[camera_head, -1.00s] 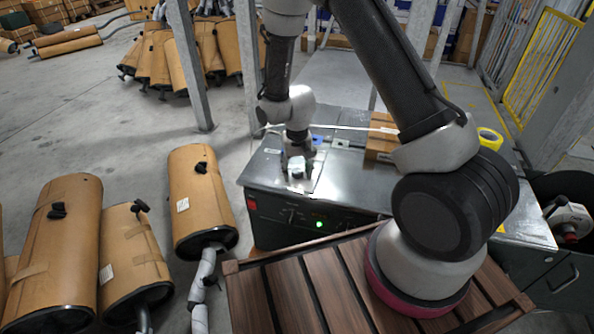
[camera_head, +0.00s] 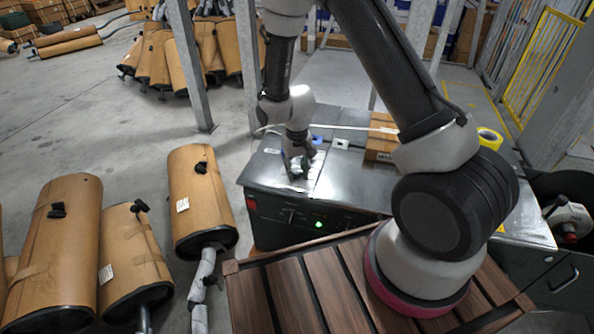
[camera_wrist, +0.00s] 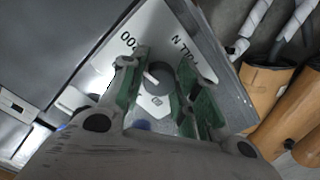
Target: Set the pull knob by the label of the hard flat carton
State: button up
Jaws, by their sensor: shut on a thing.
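My gripper (camera_head: 298,168) is low over the left part of the grey machine top, pointing down. In the wrist view its green-padded fingers (camera_wrist: 162,92) are shut on the pull knob (camera_wrist: 155,76), a dark grey round piece with a pale line. The knob stands over a white plate (camera_wrist: 150,35) with black print reading "PULL N" and "00", partly hidden by the fingers. In the head view my gripper hides the knob. The hard flat carton (camera_head: 380,148) is brown and lies on the machine top right of my gripper. Its label is too small to read.
The machine top (camera_head: 345,185) is mostly bare near my gripper. A white strap (camera_head: 350,127) runs across behind it. A small white block (camera_head: 340,143) and a blue piece (camera_head: 317,139) are nearby. Yellow tape (camera_head: 490,138) lies right. Wrapped mufflers (camera_head: 200,195) stand left.

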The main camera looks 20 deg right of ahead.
aim_at(297, 171)
jog(key=n, duration=0.4)
jog(key=shift+n, duration=1.6)
jog(key=o, duration=1)
notch_tip(297, 171, up, 12)
